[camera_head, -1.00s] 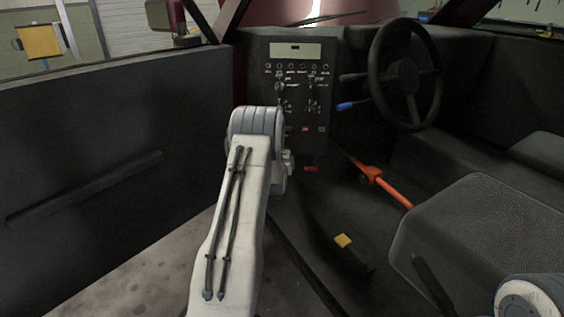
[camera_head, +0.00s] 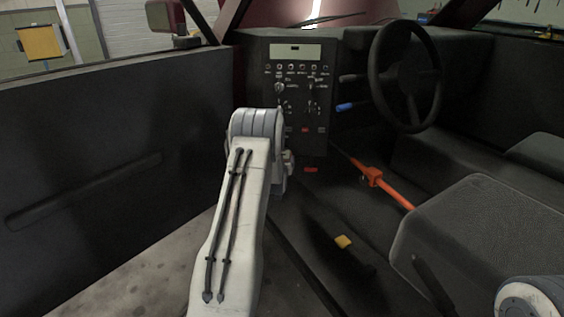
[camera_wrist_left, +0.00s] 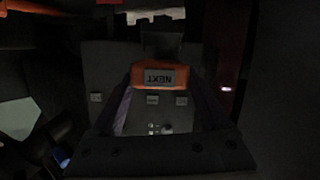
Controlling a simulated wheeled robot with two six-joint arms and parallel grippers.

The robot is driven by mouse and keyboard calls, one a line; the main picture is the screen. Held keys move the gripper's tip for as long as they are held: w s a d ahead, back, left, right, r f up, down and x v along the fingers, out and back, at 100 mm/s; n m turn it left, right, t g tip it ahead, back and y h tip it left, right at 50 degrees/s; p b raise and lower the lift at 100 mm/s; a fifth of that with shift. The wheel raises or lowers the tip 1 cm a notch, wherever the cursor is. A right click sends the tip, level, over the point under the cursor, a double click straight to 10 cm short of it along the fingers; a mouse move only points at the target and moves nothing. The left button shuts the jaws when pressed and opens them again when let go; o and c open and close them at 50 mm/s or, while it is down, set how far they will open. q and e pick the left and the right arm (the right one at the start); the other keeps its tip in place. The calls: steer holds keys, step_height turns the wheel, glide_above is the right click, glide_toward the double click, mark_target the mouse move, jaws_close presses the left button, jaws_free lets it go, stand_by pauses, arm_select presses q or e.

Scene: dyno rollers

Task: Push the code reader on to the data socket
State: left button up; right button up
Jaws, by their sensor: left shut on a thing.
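The code reader (camera_wrist_left: 153,76), an orange block with a grey lettered face seen upside down, sits between the tips of my left gripper (camera_wrist_left: 160,82) in the left wrist view. The gripper is shut on it. In the head view my own arm hides the gripper. A dark block lies just beyond the reader in the wrist view; I cannot tell whether it is the data socket or whether they touch. A small red piece (camera_head: 311,169) shows low under the console in the head view; I cannot tell what it is. My right gripper is not in view.
The console (camera_head: 293,85) with switches stands ahead, with the steering wheel (camera_head: 404,75) to its right. An orange bar (camera_head: 390,189) slants across the footwell. The seat (camera_head: 480,240) is at the right, and the open door (camera_head: 90,150) at the left.

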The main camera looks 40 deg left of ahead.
arm_select(q)
steer(key=shift+w+a+b, duration=0.3)
steer(key=shift+w, duration=0.2)
stand_by(0.3)
steer(key=o, duration=1.3)
steer(key=shift+c, duration=0.2)
steer(key=shift+s, duration=0.1)
